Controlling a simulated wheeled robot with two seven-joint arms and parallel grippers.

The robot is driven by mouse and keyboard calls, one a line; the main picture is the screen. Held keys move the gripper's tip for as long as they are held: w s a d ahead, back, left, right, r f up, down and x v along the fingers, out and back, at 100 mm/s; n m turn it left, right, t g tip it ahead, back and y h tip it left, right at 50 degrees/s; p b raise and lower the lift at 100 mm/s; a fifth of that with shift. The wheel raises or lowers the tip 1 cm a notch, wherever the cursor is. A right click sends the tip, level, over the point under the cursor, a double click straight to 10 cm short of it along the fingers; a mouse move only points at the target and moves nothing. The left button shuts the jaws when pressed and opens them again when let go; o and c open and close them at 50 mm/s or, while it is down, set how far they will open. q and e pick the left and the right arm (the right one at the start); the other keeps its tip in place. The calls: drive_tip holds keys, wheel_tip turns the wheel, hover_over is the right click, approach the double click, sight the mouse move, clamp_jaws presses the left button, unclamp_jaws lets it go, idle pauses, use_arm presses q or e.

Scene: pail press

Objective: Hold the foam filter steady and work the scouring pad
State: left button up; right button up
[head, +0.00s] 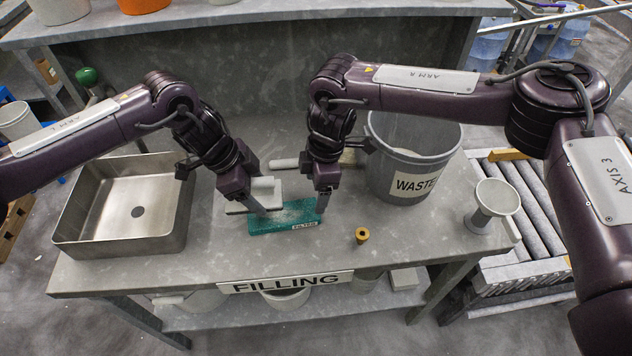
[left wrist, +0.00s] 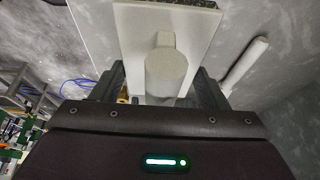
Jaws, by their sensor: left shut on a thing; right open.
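The foam filter (head: 272,224) is a teal block with a small printed label and a greyish patch on top, lying on the grey bench. My left gripper (head: 258,207) is at its left part, shut on the scouring pad (head: 262,188), a pale plate. In the left wrist view the plate (left wrist: 195,35) shows a round-ended grip between the fingers and a dark speckled edge. I cannot tell whether the pad touches the foam. My right gripper (head: 323,208) is open, pointing down at the foam's right end; its far finger is hidden.
A steel basin (head: 72,222) stands left. A grey WASTE bin (head: 432,165) stands behind right. A pale-handled brush (head: 284,163) lies behind the foam. A small brass fitting (head: 362,235) and a white funnel-shaped piece (head: 494,201) stand right. The front strip of bench is clear.

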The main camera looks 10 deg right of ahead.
sight(311, 208)
drive_tip(key=f, duration=0.5)
drive_tip(key=a+f, duration=0.1)
drive_tip(key=f, duration=0.1)
drive_tip(key=shift+a+f, duration=0.1)
drive_tip(key=shift+f, duration=0.1)
drive_tip(key=c, duration=1.1)
drive_tip(key=shift+c, duration=0.2)
drive_tip(key=o, duration=1.3)
drive_tip(key=shift+c, duration=0.2)
drive_tip(key=c, duration=1.3)
drive_tip(key=shift+o, duration=0.2)
